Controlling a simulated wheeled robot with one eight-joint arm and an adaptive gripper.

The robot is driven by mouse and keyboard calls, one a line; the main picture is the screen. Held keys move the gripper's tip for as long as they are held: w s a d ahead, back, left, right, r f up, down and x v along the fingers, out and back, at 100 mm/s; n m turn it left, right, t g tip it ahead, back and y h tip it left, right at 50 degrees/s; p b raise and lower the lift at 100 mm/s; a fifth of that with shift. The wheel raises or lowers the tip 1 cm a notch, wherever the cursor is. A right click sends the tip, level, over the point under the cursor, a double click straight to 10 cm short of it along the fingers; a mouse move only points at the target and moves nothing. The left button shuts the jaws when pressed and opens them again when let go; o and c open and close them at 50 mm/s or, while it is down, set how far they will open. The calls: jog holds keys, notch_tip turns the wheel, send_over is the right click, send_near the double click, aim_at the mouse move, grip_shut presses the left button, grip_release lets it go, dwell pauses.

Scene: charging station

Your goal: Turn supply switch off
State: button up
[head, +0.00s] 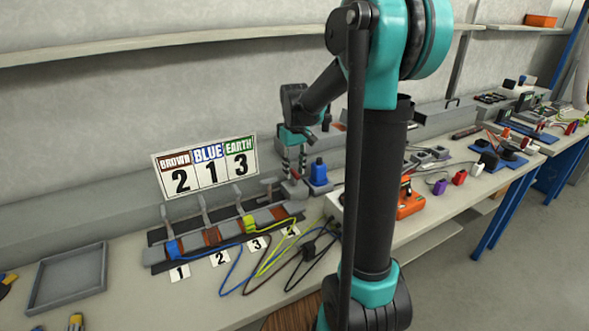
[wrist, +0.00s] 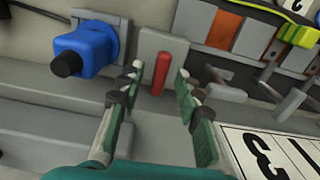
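The supply switch appears to be the red lever (wrist: 164,72) on a light grey plate (wrist: 150,45) in the wrist view. I cannot tell from the picture which position it is in. My gripper (wrist: 158,84) is open, with one fingertip on each side of the red lever in the picture. Its fingers look apart from the lever, and nothing is held. In the head view my gripper (head: 294,167) points down over the back of the bench, left of the blue connector. The switch is not clear there, small and partly hidden behind the fingers.
A blue connector (wrist: 86,50) with a black end sits close to the switch; it also shows in the head view (head: 318,172). A terminal row with levers (head: 215,235) and wires lies to the left. A number sign (head: 205,167) stands behind it. An empty grey tray (head: 68,277) is farther left.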

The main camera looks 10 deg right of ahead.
aim_at(295, 172)
jog(key=shift+r, duration=0.15)
notch_tip(295, 172, up, 12)
dwell(0.4)
jog(key=shift+s, duration=0.1)
